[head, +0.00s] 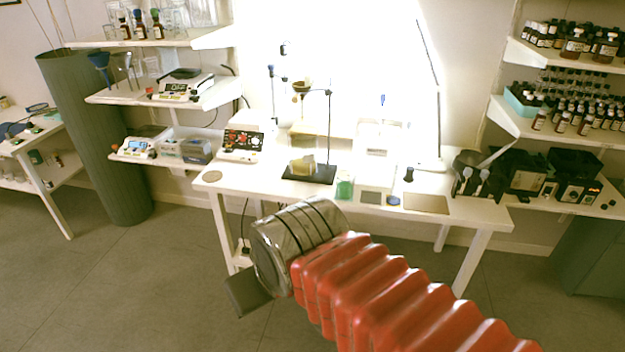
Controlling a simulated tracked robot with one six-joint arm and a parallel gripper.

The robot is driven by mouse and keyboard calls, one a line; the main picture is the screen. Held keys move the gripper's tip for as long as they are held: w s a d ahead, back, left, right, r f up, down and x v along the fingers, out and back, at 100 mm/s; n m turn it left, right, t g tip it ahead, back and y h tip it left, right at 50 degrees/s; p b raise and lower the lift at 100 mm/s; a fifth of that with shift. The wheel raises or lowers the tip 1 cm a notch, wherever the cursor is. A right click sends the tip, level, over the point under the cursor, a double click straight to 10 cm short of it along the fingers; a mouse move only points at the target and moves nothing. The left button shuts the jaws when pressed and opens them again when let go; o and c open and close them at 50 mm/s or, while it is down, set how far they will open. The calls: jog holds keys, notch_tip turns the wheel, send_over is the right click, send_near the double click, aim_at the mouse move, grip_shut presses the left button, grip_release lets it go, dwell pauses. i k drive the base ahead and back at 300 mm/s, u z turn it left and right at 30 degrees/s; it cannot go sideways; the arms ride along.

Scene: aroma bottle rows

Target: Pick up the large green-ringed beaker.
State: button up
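A small clear glass vessel with green on it (344,187) stands on the white table, just right of a black stand base. It looks like the green-ringed beaker, but it is too small to make out a ring or its size. My gripper (246,293) is in front of the table, low and left of that vessel and well apart from it. Only a dark grey finger-like block shows beyond my metal wrist. The rest of the gripper is hidden, so its opening and any contents cannot be seen.
The white table (260,186) holds a stand with a black base (309,175), a lamp (429,163) and flat plates. Shelves with glassware and devices (180,90) are on the left; bottle shelves (515,55) are on the right. The floor before the table is clear.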

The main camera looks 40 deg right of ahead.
aim_at(345, 185)
jog(key=i, duration=1)
jog(key=z, duration=0.55)
jog(key=i, duration=0.8)
jog(key=z, duration=0.5)
